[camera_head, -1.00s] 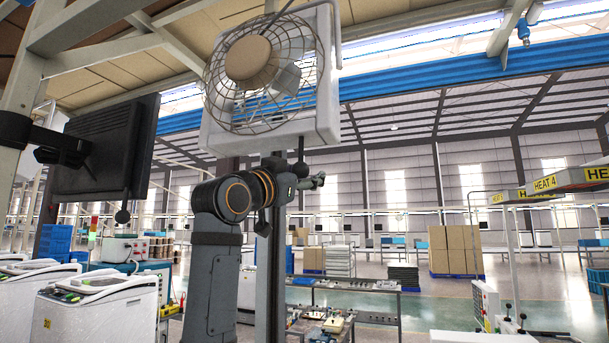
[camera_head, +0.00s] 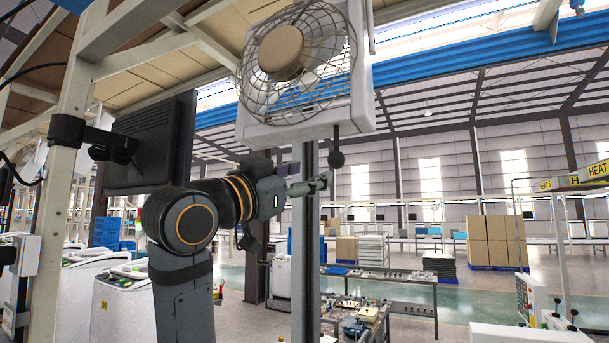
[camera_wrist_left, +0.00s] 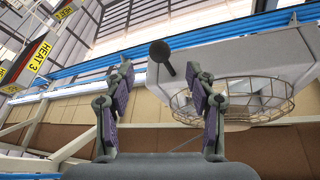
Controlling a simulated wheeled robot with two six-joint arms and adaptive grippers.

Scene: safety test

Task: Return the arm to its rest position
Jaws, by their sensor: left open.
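My left arm (camera_head: 183,220) rises from the lower left in the head view, bends at an elbow with orange rings and reaches right. My left gripper (camera_head: 322,183) is at its end, in front of a grey post and below a caged fan. My right gripper does not show in either view.
The caged fan (camera_head: 297,62) hangs above my left gripper and also shows in the left wrist view (camera_wrist_left: 235,100). A grey post (camera_head: 305,265) stands close by the gripper. A black monitor (camera_head: 155,140) is at the left. Workbenches (camera_head: 395,280) and boxes (camera_head: 493,240) stand farther back.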

